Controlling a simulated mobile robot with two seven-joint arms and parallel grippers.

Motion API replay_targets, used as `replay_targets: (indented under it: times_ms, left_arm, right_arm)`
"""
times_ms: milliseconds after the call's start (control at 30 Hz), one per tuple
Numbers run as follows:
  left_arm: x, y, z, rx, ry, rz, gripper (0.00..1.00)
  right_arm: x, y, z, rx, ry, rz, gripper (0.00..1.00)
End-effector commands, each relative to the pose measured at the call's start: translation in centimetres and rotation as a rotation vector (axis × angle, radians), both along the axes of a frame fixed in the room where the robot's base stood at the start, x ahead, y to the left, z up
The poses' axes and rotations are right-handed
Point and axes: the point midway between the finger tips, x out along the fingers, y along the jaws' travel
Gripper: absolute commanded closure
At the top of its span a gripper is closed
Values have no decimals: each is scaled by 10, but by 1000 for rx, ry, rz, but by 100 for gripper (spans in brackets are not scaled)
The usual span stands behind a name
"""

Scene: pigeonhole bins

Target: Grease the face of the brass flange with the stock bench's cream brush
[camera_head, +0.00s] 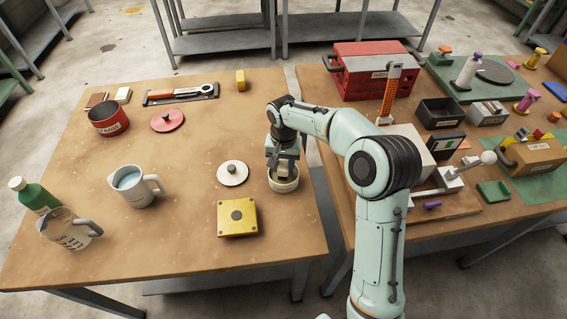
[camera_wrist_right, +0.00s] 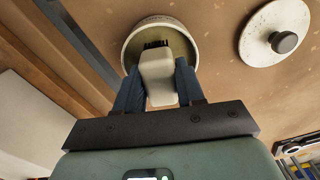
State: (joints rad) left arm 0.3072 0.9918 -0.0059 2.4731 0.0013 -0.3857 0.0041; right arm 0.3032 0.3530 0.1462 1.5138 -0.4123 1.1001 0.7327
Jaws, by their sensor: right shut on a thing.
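My right gripper (camera_head: 284,163) is shut on the cream brush, whose pale handle (camera_wrist_right: 158,78) shows between the fingers in the right wrist view. The brush's dark bristles point into a round cream pot (camera_head: 284,184), whose rim also shows in the wrist view (camera_wrist_right: 128,48). I cannot tell whether the bristles touch what is in the pot. The brass flange (camera_head: 237,226), a yellow square block with a dark round centre, lies on the left table just left of and nearer than the pot. My left gripper is out of view.
A cream lid with a dark knob (camera_head: 232,173) lies beside the pot. The right table (camera_head: 325,120) holds a red toolbox (camera_head: 370,75) and bins.

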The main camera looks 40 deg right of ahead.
Motion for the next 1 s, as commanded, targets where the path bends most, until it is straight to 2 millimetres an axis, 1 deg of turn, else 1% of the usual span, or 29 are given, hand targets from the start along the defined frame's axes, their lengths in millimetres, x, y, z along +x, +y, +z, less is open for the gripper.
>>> replay_targets:
  times_ms: [467, 500, 567, 600, 767, 800, 833, 867, 1000]
  left_arm:
    - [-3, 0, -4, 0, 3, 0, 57]
    - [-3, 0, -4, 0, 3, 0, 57]
    - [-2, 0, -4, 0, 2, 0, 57]
    - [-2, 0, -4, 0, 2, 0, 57]
    - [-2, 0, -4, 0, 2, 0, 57]
    - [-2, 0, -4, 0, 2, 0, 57]
    - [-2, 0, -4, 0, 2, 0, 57]
    - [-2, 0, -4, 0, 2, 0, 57]
    - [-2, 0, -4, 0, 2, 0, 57]
  right_arm:
    - [0, 0, -8, 0, 0, 0, 86]
    - [0, 0, -8, 0, 0, 0, 55]
    - [0, 0, -7, 0, 0, 0, 36]
    - [0, 0, -7, 0, 0, 0, 32]
    - [0, 0, -7, 0, 0, 0, 32]
    - [0, 0, -8, 1, 1, 0, 35]
    - [0, 0, -8, 1, 1, 0, 45]
    - [0, 0, -8, 1, 1, 0, 51]
    - [0, 0, -8, 1, 1, 0, 51]
